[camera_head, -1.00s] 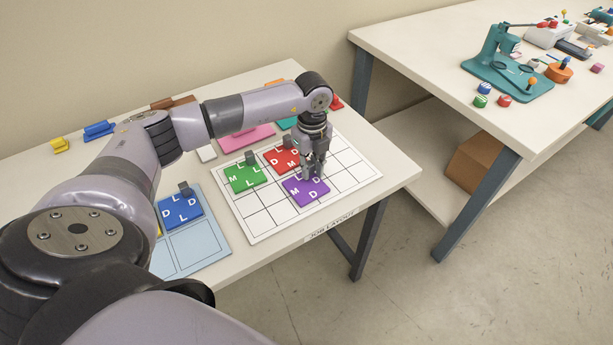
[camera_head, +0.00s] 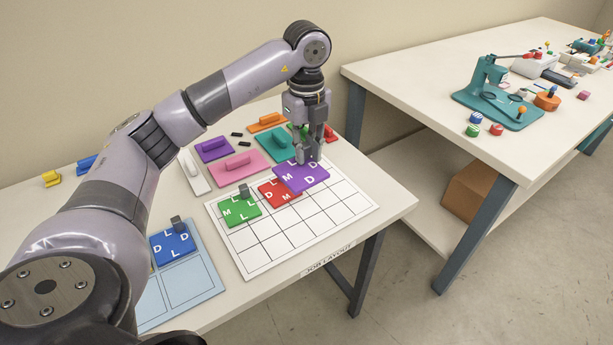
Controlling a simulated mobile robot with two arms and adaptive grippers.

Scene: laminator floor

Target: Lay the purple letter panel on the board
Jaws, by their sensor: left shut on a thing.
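The purple letter panel (camera_head: 302,177) is in my left gripper (camera_head: 308,158), which is shut on it. The panel hangs above the far part of the white gridded board (camera_head: 300,238) and partly hides the red letter panel (camera_head: 275,192). The green letter panel (camera_head: 240,211) lies on the board to the left of the red one. The board has several bare squares at its front and right. My right gripper does not show.
A blue letter panel (camera_head: 172,249) lies on a light blue tray (camera_head: 190,288) to the left. Pink (camera_head: 237,167), teal (camera_head: 276,144) and purple handled blocks (camera_head: 214,149) stand behind the board. A second table (camera_head: 400,75) stands to the right across a gap.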

